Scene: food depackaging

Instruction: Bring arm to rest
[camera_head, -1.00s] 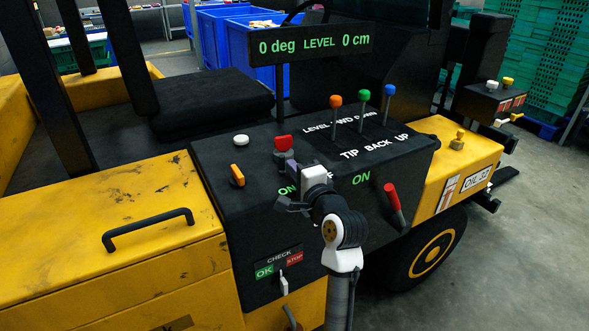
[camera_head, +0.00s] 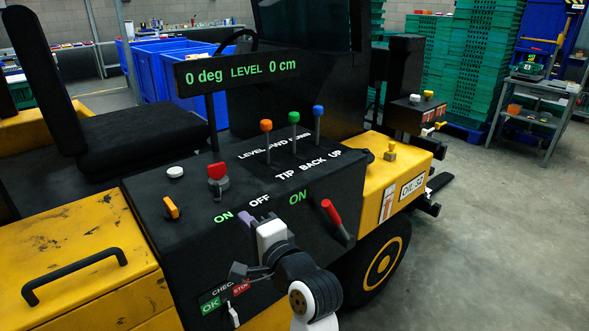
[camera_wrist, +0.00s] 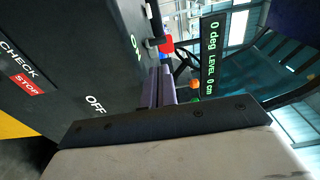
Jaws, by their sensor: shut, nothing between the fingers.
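My gripper (camera_head: 246,219) is in front of the forklift's black control panel (camera_head: 160,215) in the head view, near the OFF label. Its fingers are shut with nothing between them; I cannot tell how close they are to the panel face. In the wrist view the purple-grey fingers (camera_wrist: 158,88) lie together, with the panel to their left. The red knob (camera_head: 217,171) stands above and left of the gripper, apart from it. The red lever (camera_head: 337,220) is to its right.
A CHECK switch (camera_head: 232,314) is low on the panel. A yellow handle (camera_head: 390,151) is at right. Open floor (camera_head: 490,240) lies to the right.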

